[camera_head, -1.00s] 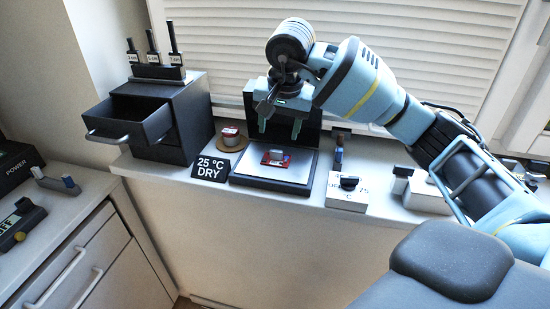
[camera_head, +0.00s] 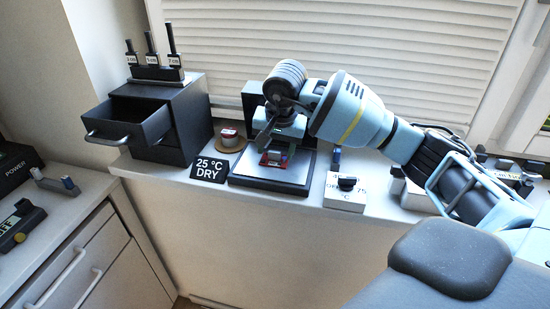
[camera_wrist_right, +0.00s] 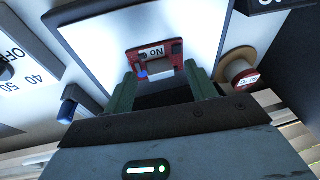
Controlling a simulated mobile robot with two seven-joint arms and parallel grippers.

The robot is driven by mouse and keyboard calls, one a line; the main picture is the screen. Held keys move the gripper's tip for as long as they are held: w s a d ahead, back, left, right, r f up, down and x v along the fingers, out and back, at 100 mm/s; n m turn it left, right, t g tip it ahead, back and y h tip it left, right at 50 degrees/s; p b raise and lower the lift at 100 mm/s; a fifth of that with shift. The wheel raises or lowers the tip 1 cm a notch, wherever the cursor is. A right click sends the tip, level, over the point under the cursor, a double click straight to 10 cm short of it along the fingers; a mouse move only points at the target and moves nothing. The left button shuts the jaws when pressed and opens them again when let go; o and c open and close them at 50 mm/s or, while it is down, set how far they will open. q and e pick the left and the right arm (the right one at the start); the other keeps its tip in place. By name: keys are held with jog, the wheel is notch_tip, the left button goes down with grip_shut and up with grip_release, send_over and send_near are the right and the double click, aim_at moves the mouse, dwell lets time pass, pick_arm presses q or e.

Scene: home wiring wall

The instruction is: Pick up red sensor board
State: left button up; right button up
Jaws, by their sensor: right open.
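The red sensor board (camera_head: 272,158) lies on the pale plate (camera_head: 296,177) of a dark stand on the counter. In the right wrist view the board (camera_wrist_right: 168,66) shows a light label and a small blue part. My right gripper (camera_head: 274,160) is lowered over it, its two green fingers apart. In the wrist view the right gripper (camera_wrist_right: 160,80) has one finger at each side of the board's near end. Whether the fingers touch the board I cannot tell. My left gripper is not in view.
A sign reading 25 °C DRY (camera_head: 211,168) stands left of the plate, with a small spool (camera_head: 230,138) behind it. A black cabinet with an open drawer (camera_head: 130,122) is further left. A white dial box (camera_head: 345,192) stands to the right.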

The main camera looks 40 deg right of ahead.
aim_at(274, 151)
jog(key=shift+f, duration=0.1)
jog(key=c, duration=1.1)
jog(key=shift+o, duration=0.2)
jog(key=shift+r, duration=0.4)
grip_shut()
jog(key=v, duration=0.2)
jog(key=shift+a+r, duration=0.15)
jog(key=shift+r, duration=0.25)
jog(key=s+a+r+b, duration=0.1)
jog(key=s+a, duration=0.8)
jog(key=s, duration=0.3)
jog(key=shift+s+r, duration=0.2)
jog(key=shift+r, duration=0.05)
